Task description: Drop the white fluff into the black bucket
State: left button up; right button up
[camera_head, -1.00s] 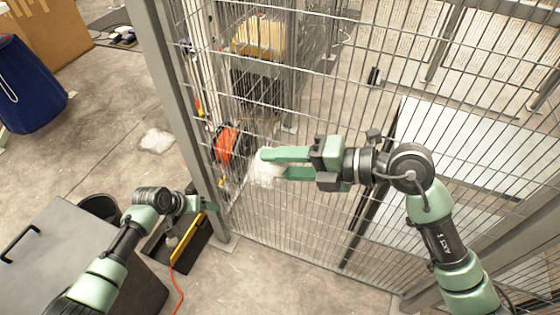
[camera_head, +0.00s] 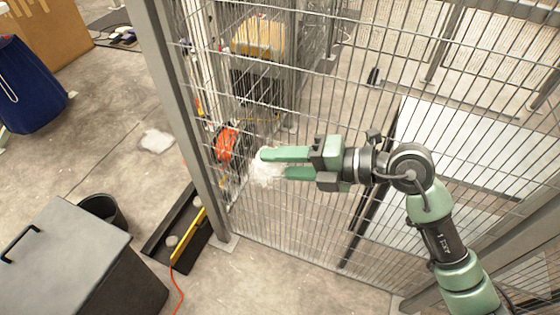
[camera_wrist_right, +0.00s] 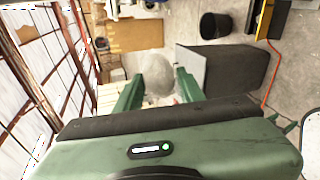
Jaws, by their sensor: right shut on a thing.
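My right gripper (camera_head: 284,164) reaches left in front of the wire fence in the head view and is shut on a clump of white fluff (camera_head: 264,168). The clump also shows between the two green fingers in the right wrist view (camera_wrist_right: 157,72). The black bucket (camera_head: 103,212) stands on the floor at the lower left, partly hidden behind a grey box. It also shows at the top right of the right wrist view (camera_wrist_right: 214,25), apart from the gripper. My left gripper is not in view.
The grey box (camera_head: 70,250) with a handle stands beside the bucket. A yellow and black tool (camera_head: 187,240) with an orange cord lies near the fence post (camera_head: 185,120). Another white tuft (camera_head: 156,140) lies on the floor. A blue bag (camera_head: 30,85) stands at left.

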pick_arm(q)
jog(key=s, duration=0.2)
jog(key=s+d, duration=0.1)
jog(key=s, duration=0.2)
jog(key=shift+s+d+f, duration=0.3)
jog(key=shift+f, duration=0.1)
